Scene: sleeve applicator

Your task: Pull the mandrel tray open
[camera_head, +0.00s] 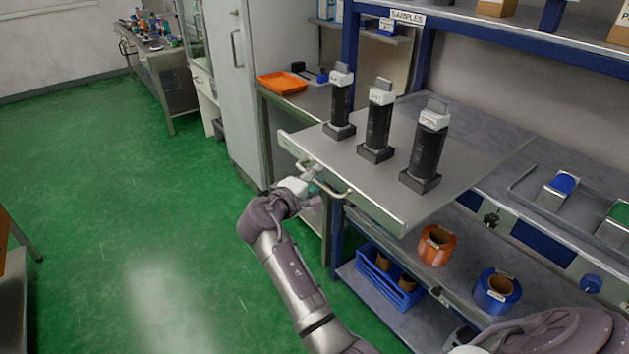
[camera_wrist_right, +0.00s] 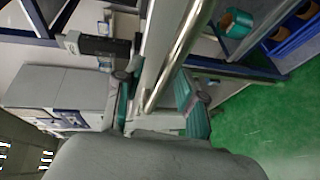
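The mandrel tray (camera_head: 400,205) is a grey metal slab that sticks out from the workbench toward me. Three black mandrels with white labelled collars (camera_head: 376,125) stand upright on it. A metal bar handle (camera_head: 338,192) is on its front edge. My right gripper (camera_head: 313,178) is at the left part of this handle. In the right wrist view, the handle (camera_wrist_right: 178,55) runs between the teal finger pads of my right gripper (camera_wrist_right: 160,108), which stand apart with gaps beside the bar. My left gripper is not in view.
Below the tray, a shelf holds an orange roll (camera_head: 436,246) and a blue roll (camera_head: 497,291). A blue crate (camera_head: 385,280) sits lower down. An orange tray (camera_head: 282,82) lies on the counter behind.

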